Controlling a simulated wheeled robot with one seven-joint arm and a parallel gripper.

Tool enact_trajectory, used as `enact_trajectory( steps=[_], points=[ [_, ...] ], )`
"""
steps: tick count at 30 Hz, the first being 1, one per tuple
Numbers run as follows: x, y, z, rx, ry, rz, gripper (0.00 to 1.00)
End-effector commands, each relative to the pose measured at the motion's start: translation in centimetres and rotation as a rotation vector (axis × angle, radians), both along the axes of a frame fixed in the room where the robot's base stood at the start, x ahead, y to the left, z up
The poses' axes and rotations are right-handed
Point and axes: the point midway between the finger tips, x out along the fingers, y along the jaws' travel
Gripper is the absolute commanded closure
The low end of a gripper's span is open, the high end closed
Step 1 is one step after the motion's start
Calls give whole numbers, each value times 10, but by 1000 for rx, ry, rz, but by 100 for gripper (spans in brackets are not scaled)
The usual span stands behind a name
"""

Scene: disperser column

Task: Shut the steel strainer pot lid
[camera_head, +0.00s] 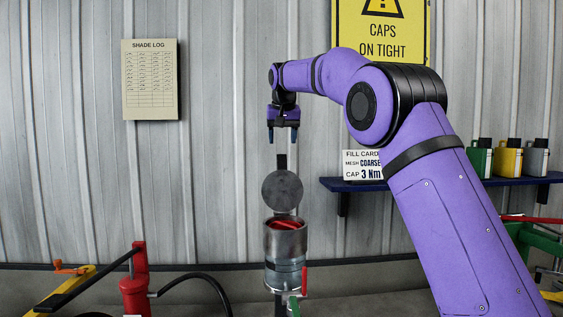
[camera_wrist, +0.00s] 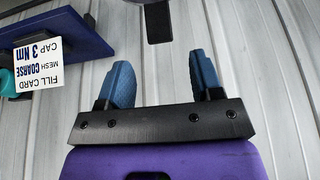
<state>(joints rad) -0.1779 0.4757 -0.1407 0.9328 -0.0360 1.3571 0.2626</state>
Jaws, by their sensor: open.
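The steel strainer pot (camera_head: 286,248) is an upright metal cylinder with something red inside its open mouth. Its round grey lid (camera_head: 282,191) stands raised, nearly upright, above the back of the rim. A dark flat tab (camera_head: 281,162) sticks up from the lid's top. In the wrist view a dark bar end (camera_wrist: 159,22), which looks like this tab, lies beyond the fingertips. My gripper (camera_head: 283,138) hangs above the tab, fingers down, open and empty. Its two blue fingers are spread apart in the wrist view (camera_wrist: 163,70). No contact with the lid shows.
A red lever (camera_head: 304,280) is by the pot's lower right. A blue shelf (camera_head: 440,184) at right carries a fill card (camera_head: 362,165) and several coloured containers. A red pump-like fixture (camera_head: 134,290) with a black hose stands left. The corrugated wall is close behind.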

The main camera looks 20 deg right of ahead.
Motion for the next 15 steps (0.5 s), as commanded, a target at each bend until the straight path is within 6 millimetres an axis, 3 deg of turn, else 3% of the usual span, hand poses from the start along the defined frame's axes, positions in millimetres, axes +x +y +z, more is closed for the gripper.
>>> enact_trajectory(
  steps=[9,15],
  points=[
    [21,-4,-53,-1,2,0,40],
    [29,-6,-72,0,1,0,40]
  ],
)
